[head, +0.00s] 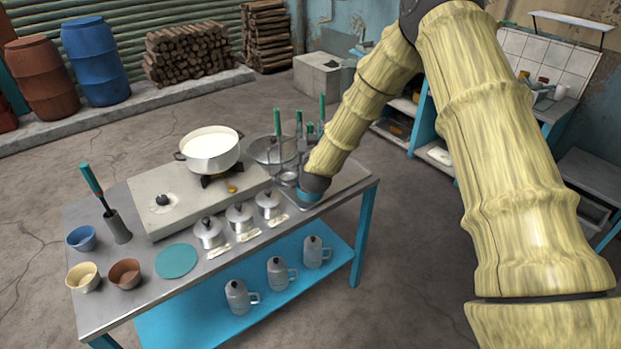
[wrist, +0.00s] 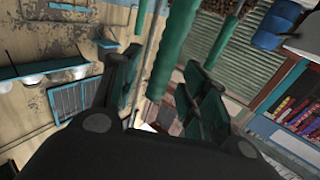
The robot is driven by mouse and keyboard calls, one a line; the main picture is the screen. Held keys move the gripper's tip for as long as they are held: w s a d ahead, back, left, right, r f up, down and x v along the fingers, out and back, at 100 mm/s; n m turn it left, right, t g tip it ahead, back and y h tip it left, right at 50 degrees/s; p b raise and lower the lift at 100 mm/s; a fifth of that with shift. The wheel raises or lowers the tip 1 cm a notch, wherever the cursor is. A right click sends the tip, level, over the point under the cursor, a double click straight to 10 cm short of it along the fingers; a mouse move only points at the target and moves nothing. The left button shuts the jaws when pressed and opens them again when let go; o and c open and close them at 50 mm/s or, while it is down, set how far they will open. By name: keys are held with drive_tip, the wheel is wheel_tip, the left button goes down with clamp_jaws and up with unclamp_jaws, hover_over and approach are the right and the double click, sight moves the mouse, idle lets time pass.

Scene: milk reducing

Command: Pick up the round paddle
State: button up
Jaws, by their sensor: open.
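Several green-handled utensils stand upright at the right end of the metal table; one green handle (head: 322,108) rises behind my arm. I cannot tell which of them is the round paddle, as their lower ends are hidden or too small. My gripper (wrist: 165,92) is open in the wrist view, its dark green fingers spread apart. A long green handle (wrist: 168,52) shows in the space between the fingers, not visibly gripped. Another green handle (wrist: 231,36) hangs in view to the right. In the head view my wrist is low over the table's right end, and the fingers are hidden.
A white-filled pot (head: 211,152) sits on the stove (head: 165,210). Several lidded pots (head: 240,217) line the front. A flat green disc (head: 177,260) lies near bowls (head: 126,274) at left. Another green-handled tool (head: 91,180) stands in a metal holder (head: 117,228).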

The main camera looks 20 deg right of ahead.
drive_tip(key=shift+w+d, duration=0.2)
drive_tip(key=shift+w, duration=0.5)
clamp_jaws()
drive_tip(key=shift+r, duration=0.1)
